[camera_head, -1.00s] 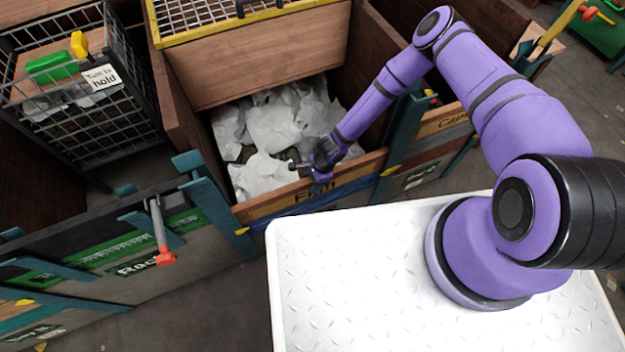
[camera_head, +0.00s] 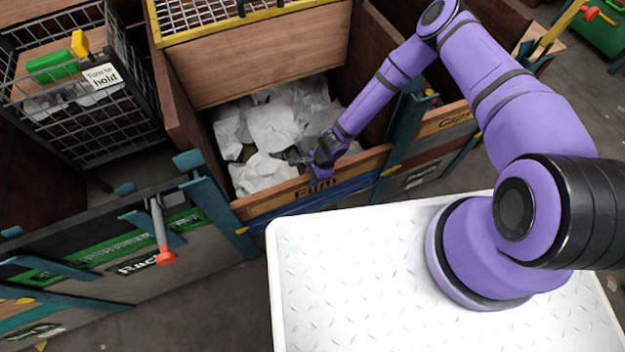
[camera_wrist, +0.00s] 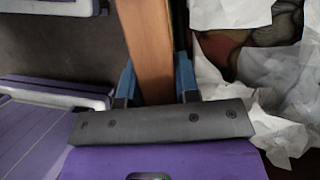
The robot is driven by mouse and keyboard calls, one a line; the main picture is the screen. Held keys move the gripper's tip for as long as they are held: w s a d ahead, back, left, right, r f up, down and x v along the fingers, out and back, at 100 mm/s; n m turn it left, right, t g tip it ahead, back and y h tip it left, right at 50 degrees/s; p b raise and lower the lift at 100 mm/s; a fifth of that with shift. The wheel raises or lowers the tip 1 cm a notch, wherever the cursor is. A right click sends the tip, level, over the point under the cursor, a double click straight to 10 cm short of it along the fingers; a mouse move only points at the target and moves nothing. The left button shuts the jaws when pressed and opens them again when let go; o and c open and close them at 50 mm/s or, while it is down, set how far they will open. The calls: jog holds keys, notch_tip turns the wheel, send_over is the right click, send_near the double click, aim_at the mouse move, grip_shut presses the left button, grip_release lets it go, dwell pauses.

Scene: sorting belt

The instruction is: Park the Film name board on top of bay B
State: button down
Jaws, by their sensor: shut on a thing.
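The Film name board (camera_head: 275,200) is a long wooden plank with dark lettering, along the front of a bay filled with crumpled white sheets. My gripper (camera_head: 318,172) is at the top edge of this board, near its middle, and covers part of it. In the wrist view the wooden board (camera_wrist: 147,45) runs between the two blue fingers of my gripper (camera_wrist: 156,84), which is shut on it. A blue strip (camera_head: 345,190) shows just below the board. No marking for bay B is readable, so I cannot tell which bay it is.
The Caps board (camera_head: 440,122) is on the bay to the right. A green-labelled bay front (camera_head: 130,250) is to the left, with a red-tipped lever (camera_head: 163,250). A wire cage (camera_head: 85,130) stands at back left. Teal posts (camera_head: 205,190) flank the Film bay.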

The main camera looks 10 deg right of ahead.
notch_tip(320, 180, up, 44)
jog(key=shift+f, duration=0.15)
dwell(1.4)
